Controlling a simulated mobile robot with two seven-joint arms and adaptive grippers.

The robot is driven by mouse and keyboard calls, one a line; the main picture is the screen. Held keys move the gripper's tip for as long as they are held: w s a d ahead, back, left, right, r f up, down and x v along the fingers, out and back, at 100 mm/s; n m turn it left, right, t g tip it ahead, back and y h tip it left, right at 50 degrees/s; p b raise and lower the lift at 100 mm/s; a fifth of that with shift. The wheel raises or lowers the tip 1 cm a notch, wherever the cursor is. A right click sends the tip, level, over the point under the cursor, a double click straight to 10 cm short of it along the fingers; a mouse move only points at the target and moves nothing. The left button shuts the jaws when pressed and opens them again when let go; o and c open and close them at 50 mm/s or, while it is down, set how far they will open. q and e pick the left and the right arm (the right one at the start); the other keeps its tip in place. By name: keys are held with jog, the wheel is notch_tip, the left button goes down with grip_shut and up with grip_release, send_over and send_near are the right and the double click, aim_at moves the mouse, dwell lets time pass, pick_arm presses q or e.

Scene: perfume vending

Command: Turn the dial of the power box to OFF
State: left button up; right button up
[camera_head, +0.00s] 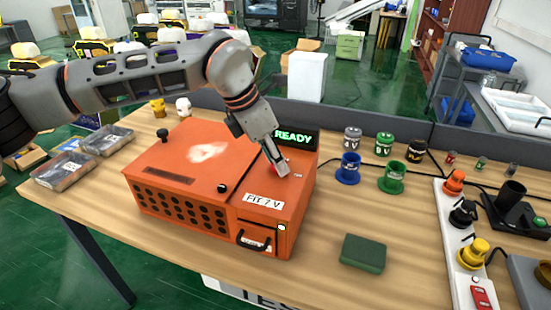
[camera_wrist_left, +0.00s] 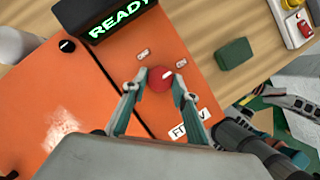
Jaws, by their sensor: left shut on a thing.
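The orange power box (camera_head: 175,165) sits on the wooden table, with a green READY display (camera_head: 296,139) at its back right. My left gripper (camera_head: 281,170) reaches down to the right part of its top. In the left wrist view, the red dial (camera_wrist_left: 161,79) is between the fingertips of my left gripper (camera_wrist_left: 160,82), which is shut on it. The dial has a short white mark. In the head view the gripper hides the dial.
A dark green block (camera_head: 363,252) lies right of the box. Blue (camera_head: 348,170) and green (camera_head: 391,177) holders stand behind it. A power strip (camera_head: 455,240) with plugs is farther right. Clear boxes (camera_head: 68,171) lie left.

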pick_arm(q)
jog(key=shift+n, duration=0.3)
jog(key=n, duration=0.2)
jog(key=n+t+y+b, duration=0.1)
jog(key=n, duration=0.1)
jog(key=shift+s+d+t+b, duration=0.15)
jog(key=shift+d+t+b, duration=0.05)
jog(key=shift+t+b, duration=0.1)
jog(key=shift+n+y, duration=0.4)
jog(key=shift+n, duration=0.7)
jog(key=n+y+b, duration=0.1)
jog(key=n, duration=0.1)
jog(key=shift+s+d+n+t, duration=0.1)
jog(key=shift+d+n+t, duration=0.05)
jog(key=shift+n+t, duration=0.25)
jog(key=n+y, duration=0.1)
jog(key=n, duration=0.1)
jog(key=shift+d+n, duration=0.1)
jog(key=shift+n, duration=0.3)
jog(key=n+y, duration=0.1)
jog(key=n, duration=0.2)
jog(key=shift+d+r, duration=0.1)
jog(key=shift+d, duration=0.05)
jog(key=shift+n+y, duration=0.6)
jog(key=shift+n, duration=0.6)
